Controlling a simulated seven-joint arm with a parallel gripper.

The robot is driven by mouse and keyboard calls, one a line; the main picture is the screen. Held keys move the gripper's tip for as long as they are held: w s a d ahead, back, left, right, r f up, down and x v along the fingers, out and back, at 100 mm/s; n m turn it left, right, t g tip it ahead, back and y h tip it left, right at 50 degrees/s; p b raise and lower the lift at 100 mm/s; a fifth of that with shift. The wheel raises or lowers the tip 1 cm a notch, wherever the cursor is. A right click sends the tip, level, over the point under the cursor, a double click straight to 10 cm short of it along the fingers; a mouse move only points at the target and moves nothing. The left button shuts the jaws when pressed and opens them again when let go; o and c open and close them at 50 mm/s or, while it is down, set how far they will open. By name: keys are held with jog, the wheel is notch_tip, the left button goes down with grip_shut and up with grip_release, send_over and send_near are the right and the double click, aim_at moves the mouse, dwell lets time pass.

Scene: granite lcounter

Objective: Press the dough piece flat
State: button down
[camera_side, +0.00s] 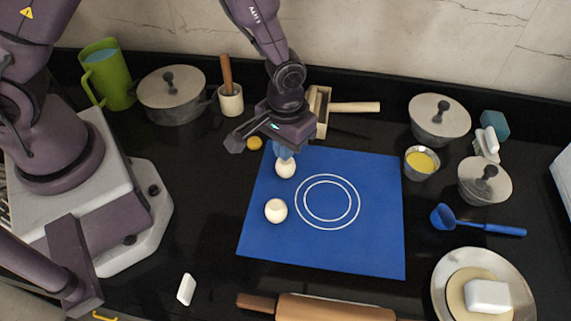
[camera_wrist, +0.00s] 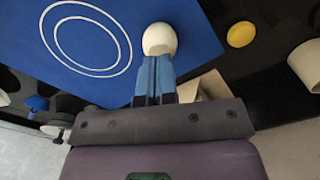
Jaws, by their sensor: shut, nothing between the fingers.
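Two round cream dough pieces lie on the blue mat (camera_side: 360,245), left of its white rings. The rear dough piece (camera_side: 286,171) is near the mat's back left; the front dough piece (camera_side: 276,211) lies closer to the camera. My gripper (camera_side: 285,155) points down at the rear piece, its blue fingers together and empty. In the wrist view the fingertips (camera_wrist: 157,58) meet the edge of a rounded dough piece (camera_wrist: 159,37), which still looks domed. I cannot tell whether they touch it or are just above it. The front piece is not seen in the wrist view.
A rolling pin (camera_side: 335,308) lies in front of the mat. A wooden tool (camera_side: 320,110), a mortar (camera_side: 231,100) and a yellow disc (camera_side: 254,143) are behind it. Pots, a yellow-filled cup (camera_side: 421,161) and a blue ladle (camera_side: 480,225) stand right. The mat's right side is clear.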

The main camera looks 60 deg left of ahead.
aim_at(286, 168)
jog(key=shift+f, duration=0.7)
jog(key=shift+f, duration=1)
dwell(1.7)
jog(key=shift+r, duration=3.55)
jog(key=shift+s, duration=0.1)
